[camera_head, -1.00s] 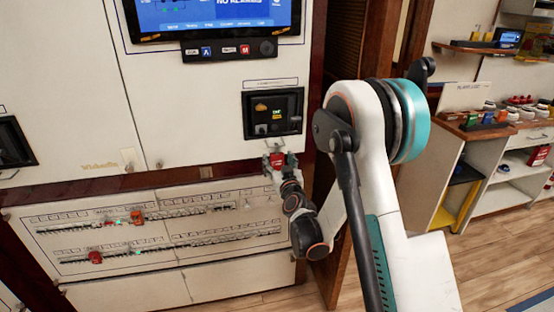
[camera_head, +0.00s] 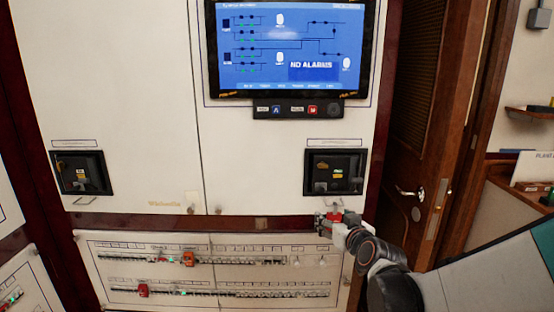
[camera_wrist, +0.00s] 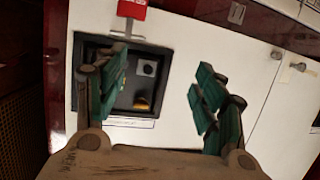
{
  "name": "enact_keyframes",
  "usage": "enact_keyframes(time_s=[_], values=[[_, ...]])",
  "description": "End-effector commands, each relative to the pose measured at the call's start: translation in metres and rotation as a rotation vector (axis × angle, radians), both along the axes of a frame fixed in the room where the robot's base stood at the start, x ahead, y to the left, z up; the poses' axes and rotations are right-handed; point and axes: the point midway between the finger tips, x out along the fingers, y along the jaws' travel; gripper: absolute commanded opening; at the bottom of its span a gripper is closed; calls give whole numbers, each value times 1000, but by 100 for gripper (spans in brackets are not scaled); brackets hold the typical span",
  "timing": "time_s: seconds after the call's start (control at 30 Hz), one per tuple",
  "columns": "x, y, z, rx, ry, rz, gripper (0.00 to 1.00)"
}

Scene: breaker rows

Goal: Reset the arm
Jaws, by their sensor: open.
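My arm reaches in from the lower right in the head view. My gripper (camera_head: 334,220) is in front of the cabinet, just below the right black recessed switch box (camera_head: 335,172). In the wrist view my gripper (camera_wrist: 160,95) is open, its two green-padded fingers apart with nothing held between them. The same switch box (camera_wrist: 150,75) lies behind the left finger, with a red tag (camera_wrist: 132,9) beside it. In the head view a red thing shows at the gripper; I cannot tell its contact with the fingers.
A screen (camera_head: 288,48) reading "NO ALARMS" is above. A second switch box (camera_head: 81,173) is at left. The breaker panel (camera_head: 210,272) with rows, red and orange tags is below. A wooden door (camera_head: 440,150) stands right of the cabinet.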

Motion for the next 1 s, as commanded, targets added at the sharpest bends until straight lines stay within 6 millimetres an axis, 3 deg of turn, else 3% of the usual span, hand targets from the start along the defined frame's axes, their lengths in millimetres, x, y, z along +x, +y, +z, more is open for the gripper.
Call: enact_keyframes(time_s=[0.2,0.43,0.8,1.0], values=[[-57,4,18,-8,137,21,64],[-127,1,22,-21,289,15,64],[-251,-18,6,-50,532,-59,64],[-302,-31,-7,-64,628,-112,64]])
